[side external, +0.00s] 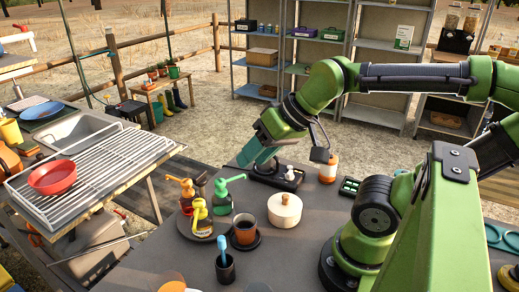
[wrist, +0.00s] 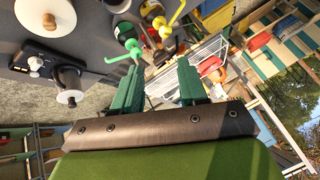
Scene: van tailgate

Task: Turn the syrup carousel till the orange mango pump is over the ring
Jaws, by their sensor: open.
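The syrup carousel (side external: 206,232) is a dark round plate at the table's left in the side view. It bears an orange pump bottle (side external: 186,192) at its left, a yellow one (side external: 198,214) in front, a green one (side external: 222,196) at its right and a dark one (side external: 200,181) behind. The green pump (wrist: 128,38) and yellow pump (wrist: 158,28) show at the top of the wrist view; I cannot pick out the orange one there. My gripper (wrist: 160,85) is open and empty, above and behind the carousel, touching no bottle. I cannot identify the ring for certain.
A brown cup (side external: 245,230) on a dark saucer stands right of the carousel, with a lidded cream pot (side external: 285,210) beyond. A black device (side external: 275,175) and an amber pump bottle (side external: 328,168) stand behind. A dark holder (side external: 226,268) with a blue-handled tool is in front.

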